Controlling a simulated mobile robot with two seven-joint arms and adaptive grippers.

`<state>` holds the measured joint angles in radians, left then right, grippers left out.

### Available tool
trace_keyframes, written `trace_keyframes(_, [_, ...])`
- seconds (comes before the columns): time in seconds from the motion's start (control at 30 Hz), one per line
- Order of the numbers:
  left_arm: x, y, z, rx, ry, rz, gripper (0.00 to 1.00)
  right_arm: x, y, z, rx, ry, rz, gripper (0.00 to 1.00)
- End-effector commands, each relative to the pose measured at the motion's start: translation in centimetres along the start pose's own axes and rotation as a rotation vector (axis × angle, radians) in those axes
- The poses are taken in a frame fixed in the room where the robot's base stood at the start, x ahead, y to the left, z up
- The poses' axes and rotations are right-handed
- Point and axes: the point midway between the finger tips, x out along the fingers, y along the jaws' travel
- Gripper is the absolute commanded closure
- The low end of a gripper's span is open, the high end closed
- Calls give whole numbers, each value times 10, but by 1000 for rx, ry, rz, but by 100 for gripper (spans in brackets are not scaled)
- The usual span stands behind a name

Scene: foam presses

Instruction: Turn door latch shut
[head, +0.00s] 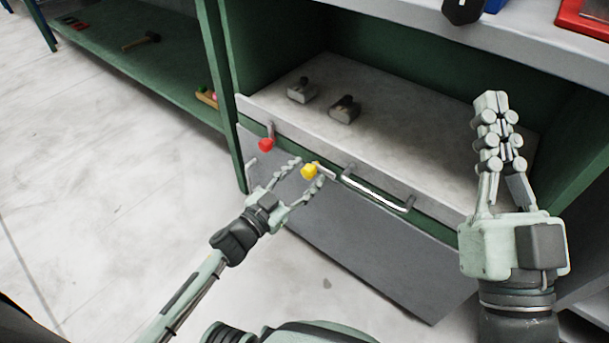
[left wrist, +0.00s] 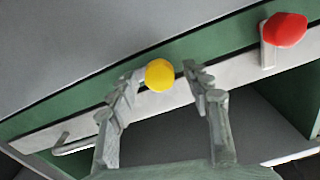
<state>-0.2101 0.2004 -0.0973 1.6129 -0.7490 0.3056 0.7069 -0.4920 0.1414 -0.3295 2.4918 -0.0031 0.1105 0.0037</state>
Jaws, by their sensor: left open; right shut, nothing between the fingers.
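A yellow knob (head: 309,171) on a short grey lever is at the front of the green cabinet. It also shows in the left wrist view (left wrist: 160,75). A red knob (head: 265,145) on a grey bracket is to its left; in the left wrist view it (left wrist: 285,30) is at upper right. My left gripper (head: 308,174) is open with its fingertips on either side of the yellow knob; I cannot tell if they touch it. My right gripper (head: 492,106) is shut and empty, raised in front of the cabinet's right side.
A bar handle (head: 378,196) is right of the yellow knob. A dark grey panel (head: 375,255) slopes below it. Two small grey fittings (head: 344,110) sit on the shelf inside. A green shelf (head: 140,60) with a hammer stands at left. The pale floor at left is clear.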

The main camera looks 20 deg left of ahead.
Motion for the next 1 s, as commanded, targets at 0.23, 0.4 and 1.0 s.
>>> trace_keyframes(0.23, [2, 0, 0, 0, -1, 0, 50, 0, 0, 0, 0, 3, 1, 100])
trace_keyframes(0.4, [2, 0, 0, 0, 0, 0, 68, 0, 0, 0, 0, 2, 1, 100])
trace_keyframes(1.0, [2, 0, 0, 54, 0, 0, 100, 1, 0, 1, 0, -5, 1, 100])
